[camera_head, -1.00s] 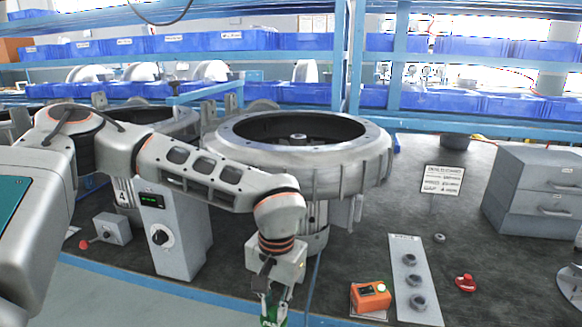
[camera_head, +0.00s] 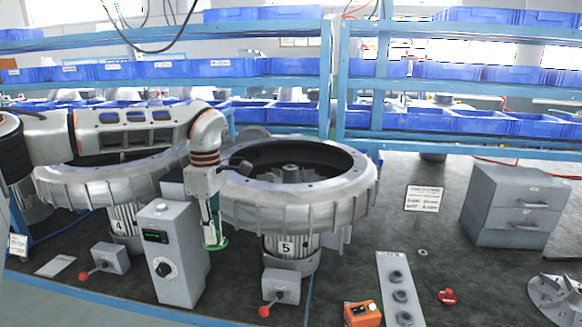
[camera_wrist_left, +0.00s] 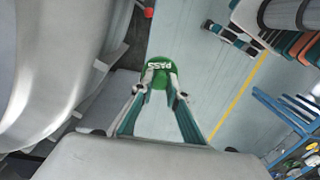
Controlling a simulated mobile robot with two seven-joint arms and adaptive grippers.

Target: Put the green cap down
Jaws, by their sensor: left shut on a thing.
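The green cap (camera_wrist_left: 160,67), with "PASS" lettered on it, is between the fingertips of my left gripper (camera_wrist_left: 162,85) in the left wrist view. In the head view my left gripper (camera_head: 212,232) points down, shut on the green cap (camera_head: 216,245). The cap hangs in front of the blower housing marked 5 (camera_head: 345,205) and beside the grey control box (camera_head: 181,262). I cannot tell its exact height above the bench. My right gripper is in neither view.
Another blower, marked 4 (camera_head: 75,190), stands to the left. Switch boxes with red knobs (camera_head: 281,287) sit at the front. An orange device (camera_head: 361,314), a panel with several round sockets (camera_head: 393,262), a red part (camera_head: 447,296) and grey drawers (camera_head: 515,205) are to the right.

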